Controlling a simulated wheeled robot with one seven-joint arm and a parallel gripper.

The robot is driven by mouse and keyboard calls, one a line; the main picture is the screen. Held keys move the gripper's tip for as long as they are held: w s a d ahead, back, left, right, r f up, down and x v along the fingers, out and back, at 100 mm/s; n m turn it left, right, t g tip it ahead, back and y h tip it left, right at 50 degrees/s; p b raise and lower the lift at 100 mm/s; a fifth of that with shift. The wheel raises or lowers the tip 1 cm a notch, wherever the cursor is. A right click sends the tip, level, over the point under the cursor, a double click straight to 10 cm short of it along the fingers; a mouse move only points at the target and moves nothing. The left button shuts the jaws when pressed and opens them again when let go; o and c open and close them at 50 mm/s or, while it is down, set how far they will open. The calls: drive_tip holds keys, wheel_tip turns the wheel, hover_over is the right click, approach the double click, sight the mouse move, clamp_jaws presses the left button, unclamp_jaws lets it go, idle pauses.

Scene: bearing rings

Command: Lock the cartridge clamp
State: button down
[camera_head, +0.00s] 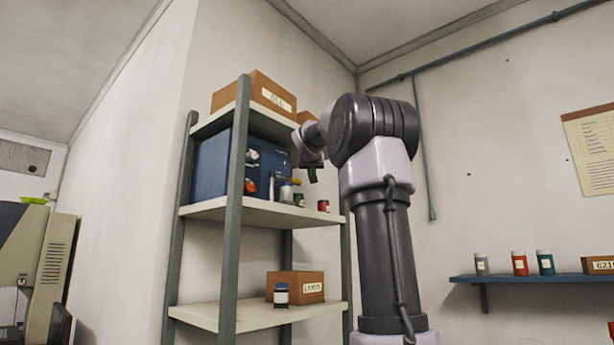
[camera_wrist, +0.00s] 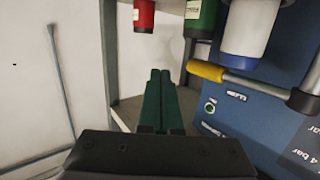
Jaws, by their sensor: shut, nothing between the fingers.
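The blue unit (camera_head: 212,168) stands on the middle shelf; its panel (camera_wrist: 262,125) fills the right of the wrist view. The yellow grip also shows small in the head view (camera_head: 296,181). My gripper (camera_head: 313,175) is just right of the grip in the head view. In the wrist view my gripper's fingers (camera_wrist: 160,75) are shut, empty, and left of the grip, apart from it. I cannot make out a cartridge for certain.
A white-and-blue container (camera_wrist: 250,28), a green one (camera_wrist: 200,18) and a red one (camera_wrist: 144,15) are close to the lever. Shelf posts (camera_head: 234,210) flank the unit. A cardboard box (camera_head: 252,93) sits above. A blue wall shelf (camera_head: 520,279) holds jars at right.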

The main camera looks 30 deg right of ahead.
drive_tip(key=s+d+r, duration=0.1)
drive_tip(key=s+d, duration=0.2)
drive_tip(key=s, duration=0.6)
drive_tip(key=shift+s+d+r, duration=0.15)
drive_tip(key=shift+d+r, duration=0.1)
drive_tip(key=shift+r, duration=0.05)
drive_tip(key=s+a+f+g+y, duration=0.2)
drive_tip(key=s+a+f, duration=0.5)
drive_tip(key=f, duration=0.7)
drive_tip(key=s+a+f+n+g+y, duration=0.1)
drive_tip(key=s+a+f+g+y, duration=0.1)
drive_tip(key=s+a+f+y, duration=0.3)
drive_tip(key=s+a+f+n+g+y, duration=0.1)
drive_tip(key=s+a+f+g+y, duration=0.1)
drive_tip(key=s+a+f, duration=0.8)
drive_tip(key=a+f+y, duration=0.1)
drive_tip(key=a+f, duration=0.6)
drive_tip(key=f, duration=0.6)
drive_tip(key=shift+s+f+g+y, duration=0.2)
drive_tip(key=shift+f+g+y, duration=0.1)
drive_tip(key=shift+f+g, duration=0.1)
